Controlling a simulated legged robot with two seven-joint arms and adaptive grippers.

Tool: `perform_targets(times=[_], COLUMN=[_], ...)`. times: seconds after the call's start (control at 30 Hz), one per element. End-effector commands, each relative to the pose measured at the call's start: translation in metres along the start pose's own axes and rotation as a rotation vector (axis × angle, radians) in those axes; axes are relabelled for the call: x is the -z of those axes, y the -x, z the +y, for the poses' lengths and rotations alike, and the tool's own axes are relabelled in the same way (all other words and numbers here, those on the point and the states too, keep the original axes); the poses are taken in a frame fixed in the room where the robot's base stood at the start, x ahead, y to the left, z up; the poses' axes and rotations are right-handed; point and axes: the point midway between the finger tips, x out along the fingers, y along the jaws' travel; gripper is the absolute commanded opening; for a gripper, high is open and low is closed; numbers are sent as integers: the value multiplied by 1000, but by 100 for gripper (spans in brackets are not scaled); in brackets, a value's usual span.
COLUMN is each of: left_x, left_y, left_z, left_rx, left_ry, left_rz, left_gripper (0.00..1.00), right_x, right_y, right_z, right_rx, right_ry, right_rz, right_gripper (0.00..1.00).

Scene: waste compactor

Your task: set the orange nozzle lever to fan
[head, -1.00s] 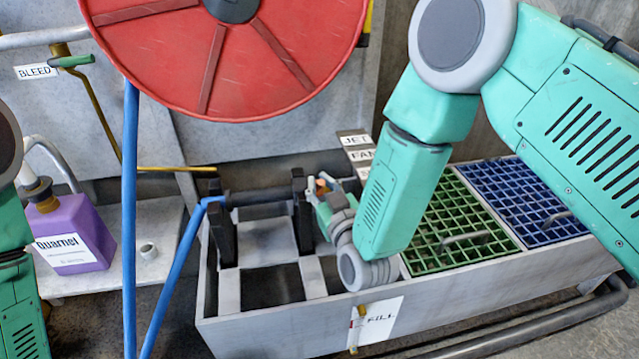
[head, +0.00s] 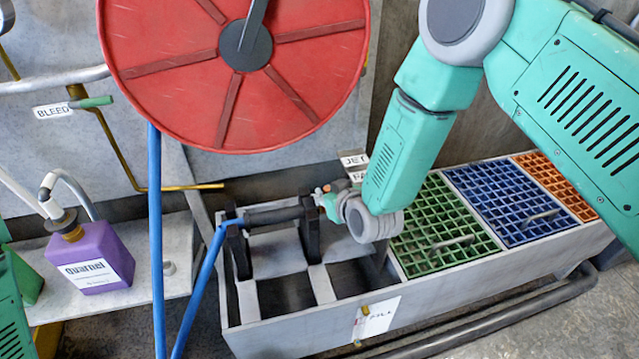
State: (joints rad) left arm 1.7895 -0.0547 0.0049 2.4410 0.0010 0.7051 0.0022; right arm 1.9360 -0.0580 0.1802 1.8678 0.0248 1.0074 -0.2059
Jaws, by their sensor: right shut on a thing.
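The orange nozzle lever (head: 340,186) shows as a small orange patch at the right end of the dark spray lance (head: 272,215), which rests across two black brackets on the grey trough. My right gripper (head: 328,196) is at that end, shut on the orange nozzle lever; my own wrist hides much of it. The label plate with JET (head: 354,160) stands just behind, its lower lines covered by my right arm. The lever's exact setting cannot be read. Of my left arm only a green part shows at the left edge; its gripper is out of view.
A red hose reel (head: 180,60) hangs above, with a blue hose (head: 156,240) running down to the lance. A purple Quarnel jug (head: 92,255) stands on the left shelf. Green (head: 440,215), blue and orange grates cover the trough's right part.

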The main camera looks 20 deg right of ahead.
Motion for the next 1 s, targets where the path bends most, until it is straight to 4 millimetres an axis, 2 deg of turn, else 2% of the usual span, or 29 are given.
perform_targets(times=[0.03, 0.3, 0.9, 0.93, 1.0], left_x=[1, 1, 2, 2, 2], left_y=[10, 25, 29, 29, 29], left_z=[0, 0, 0, 0, 0], left_rx=[0, 0, 0, 0, 0], left_ry=[-1, 0, 0, 0, 0], left_rz=[0, 0, 0, 0, 0], left_gripper=[40, 40, 40, 40, 40], right_x=[6, 8, 6, 6, 6], right_y=[0, -7, -10, -10, -10], right_z=[0, -6, -2, -2, -2], right_rx=[1, 12, 19, 18, 18], right_ry=[-3, -12, -23, -23, -23], right_rz=[-31, -157, -198, -198, -198], right_gripper=[0, 0, 0, 15, 33])
